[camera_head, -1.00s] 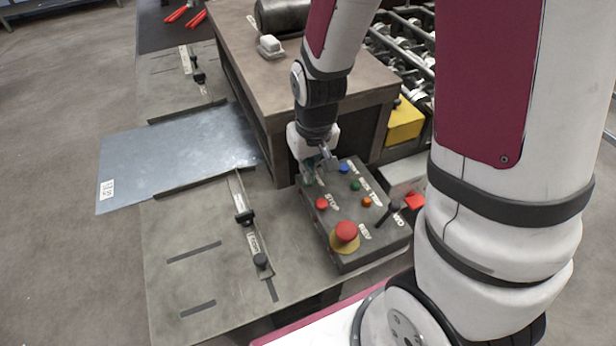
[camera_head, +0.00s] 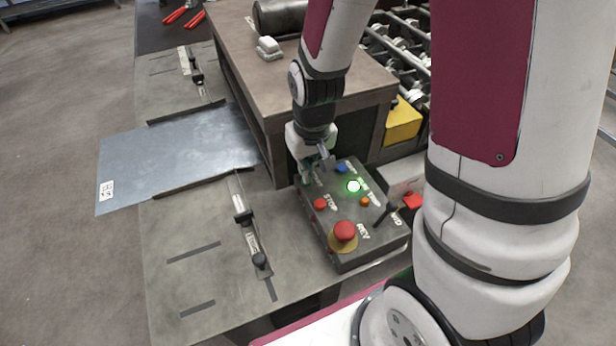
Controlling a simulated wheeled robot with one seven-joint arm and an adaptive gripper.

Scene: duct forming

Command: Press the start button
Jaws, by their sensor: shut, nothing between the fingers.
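The control box (camera_head: 345,256) stands on the right side of the bench. Its top carries a red button (camera_head: 320,204) beside the STOP label, a blue button (camera_head: 342,168), a brightly lit green lamp (camera_head: 354,186), an orange lamp (camera_head: 365,201) and a large red mushroom button (camera_head: 344,231) on a yellow base. My gripper (camera_head: 308,176) is shut and empty, pointing down at the box's far left corner. It covers that corner, so the start button is hidden. The fingertips look down at the panel; I cannot see the contact itself.
A metal sheet (camera_head: 175,155) lies on the bench to the left, between dark guide strips. A raised brown cabinet (camera_head: 290,88) stands just behind the box. A yellow block (camera_head: 402,122) sits further back.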

